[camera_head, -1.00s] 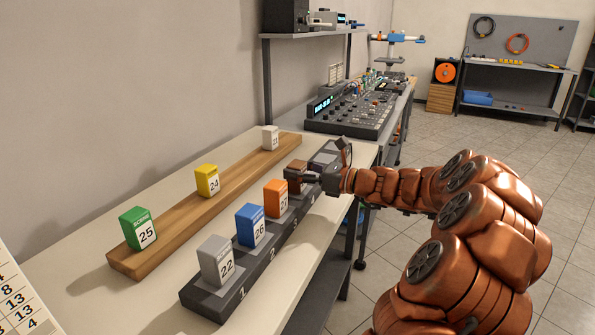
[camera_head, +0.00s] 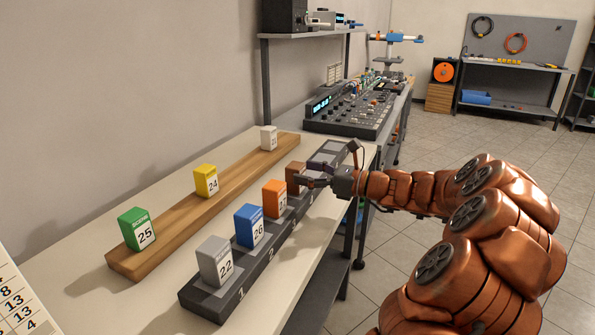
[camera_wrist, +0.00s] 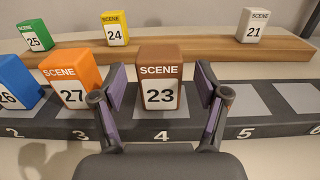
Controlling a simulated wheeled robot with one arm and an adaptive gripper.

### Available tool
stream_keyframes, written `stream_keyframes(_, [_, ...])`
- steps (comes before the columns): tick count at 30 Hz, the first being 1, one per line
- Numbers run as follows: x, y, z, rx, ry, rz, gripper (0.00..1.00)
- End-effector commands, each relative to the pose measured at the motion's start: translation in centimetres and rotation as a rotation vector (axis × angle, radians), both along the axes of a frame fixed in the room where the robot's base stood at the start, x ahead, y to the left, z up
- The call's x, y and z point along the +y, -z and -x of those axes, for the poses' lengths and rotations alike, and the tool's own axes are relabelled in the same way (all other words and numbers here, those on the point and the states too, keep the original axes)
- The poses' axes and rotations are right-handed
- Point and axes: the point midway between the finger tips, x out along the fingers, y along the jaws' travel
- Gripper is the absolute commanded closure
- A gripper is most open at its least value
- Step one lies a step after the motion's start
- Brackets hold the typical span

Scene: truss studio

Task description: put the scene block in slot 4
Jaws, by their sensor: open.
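The brown scene block marked 23 (camera_wrist: 158,82) stands upright on the dark slotted rack (camera_wrist: 207,132), at the position numbered 4. In the wrist view my gripper (camera_wrist: 160,92) is open, with one finger on each side of the block and gaps showing between fingers and block. In the head view the brown block (camera_head: 294,172) is partly hidden by my gripper (camera_head: 312,181). The orange block 27 (camera_wrist: 73,75) stands at 3 and the blue block 26 (camera_wrist: 14,80) at 2. Pads at 5 and 6 are empty in the wrist view.
The grey block 22 (camera_head: 214,260) stands at the rack's near end. Behind the rack, a wooden ledge (camera_head: 238,187) bears the green block 25 (camera_head: 137,229), yellow block 24 (camera_head: 206,181) and white block 21 (camera_head: 269,138). A mixing console (camera_head: 348,112) stands beyond.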

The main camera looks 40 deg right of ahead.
Motion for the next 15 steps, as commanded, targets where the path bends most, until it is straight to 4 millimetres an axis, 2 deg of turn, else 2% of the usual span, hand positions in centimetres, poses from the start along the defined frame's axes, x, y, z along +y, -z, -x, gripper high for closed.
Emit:
stream_keyframes(1, [-0.8, -0.1, 0.9, -0.002, 0.006, 0.000, 0.26])
stream_keyframes(9, [-3.3, 0.0, 5.2, 0.000, 0.003, 0.000, 0.26])
stream_keyframes(15, [-4.4, 0.0, 7.0, -0.001, 0.000, -0.003, 0.26])
